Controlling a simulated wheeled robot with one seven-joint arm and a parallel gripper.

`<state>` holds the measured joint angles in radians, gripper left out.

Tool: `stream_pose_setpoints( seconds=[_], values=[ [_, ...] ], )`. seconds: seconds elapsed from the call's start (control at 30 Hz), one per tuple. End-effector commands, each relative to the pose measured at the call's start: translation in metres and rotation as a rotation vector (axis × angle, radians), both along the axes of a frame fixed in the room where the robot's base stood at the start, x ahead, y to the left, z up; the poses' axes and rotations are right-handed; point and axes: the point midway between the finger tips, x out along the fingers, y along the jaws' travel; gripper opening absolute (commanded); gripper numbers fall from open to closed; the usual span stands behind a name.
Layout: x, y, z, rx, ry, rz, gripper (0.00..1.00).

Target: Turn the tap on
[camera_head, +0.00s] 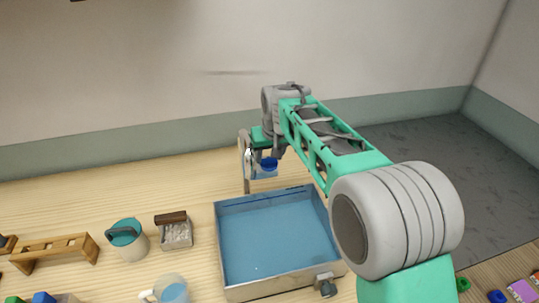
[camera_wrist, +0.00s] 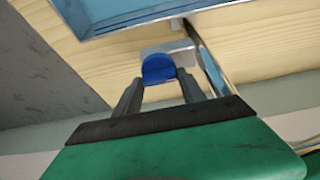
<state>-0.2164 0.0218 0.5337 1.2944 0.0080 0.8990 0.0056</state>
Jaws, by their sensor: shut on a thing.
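The tap (camera_head: 246,160) is a shiny curved metal spout at the back edge of a basin (camera_head: 222,252) with metal walls and a blue inside. The tap's blue handle (camera_head: 267,167) is beside the spout, to its right. In the wrist view the blue handle (camera_wrist: 158,69) sits between the fingertips of my gripper (camera_wrist: 160,79), which is shut on it. The spout (camera_wrist: 208,68) passes close by the right finger. In the head view my arm hides part of the tap's surroundings. I cannot tell whether water flows.
A teal-lidded pot (camera_head: 129,246), a small tray with a brown-handled brush-like thing (camera_head: 175,229) and a wooden rack (camera_head: 52,250) stand left of the basin. A cup (camera_head: 171,290) is at the front. A grey wall rises behind the wooden table (camera_head: 190,180).

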Motion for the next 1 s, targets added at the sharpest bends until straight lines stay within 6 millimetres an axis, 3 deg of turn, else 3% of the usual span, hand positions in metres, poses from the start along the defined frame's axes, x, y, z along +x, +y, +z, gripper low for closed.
stream_pose_setpoints(
  seconds=[0.37, 1.0],
  values=[
    [0.0005, -0.0017, -0.0001, 0.001, 0.0, 0.129, 0.07],
    [0.0028, -0.0045, 0.0035, 0.001, 0.001, 0.707, 0.07]
  ],
)
